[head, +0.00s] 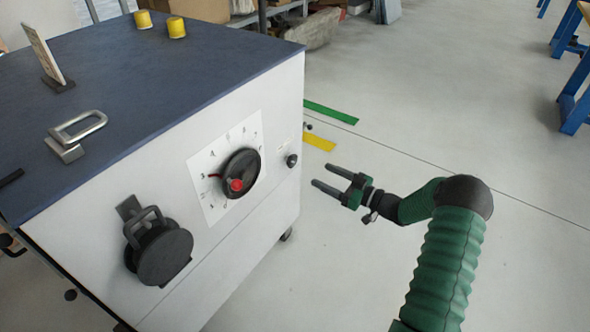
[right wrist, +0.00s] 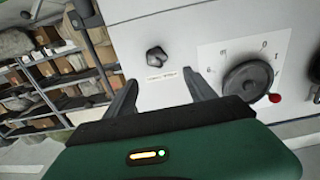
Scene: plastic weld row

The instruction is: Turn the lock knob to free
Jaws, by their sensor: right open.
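The small black lock knob (head: 292,160) is on the white front of the cabinet (head: 262,205), right of the large dial. It also shows in the right wrist view (right wrist: 156,58), above a small label (right wrist: 160,78) too small to read. My right gripper (head: 322,175) is open and empty, to the right of the knob and apart from it. In the right wrist view its two spread fingers (right wrist: 160,77) point towards the panel, with the knob just beyond the gap. My left gripper is not in view.
A black dial (head: 241,173) with a red button sits on a white scale plate (head: 205,190). A round black clamped cover (head: 165,256) projects from the panel lower left. A metal latch (head: 75,133) and yellow caps (head: 176,27) are on the cabinet top.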

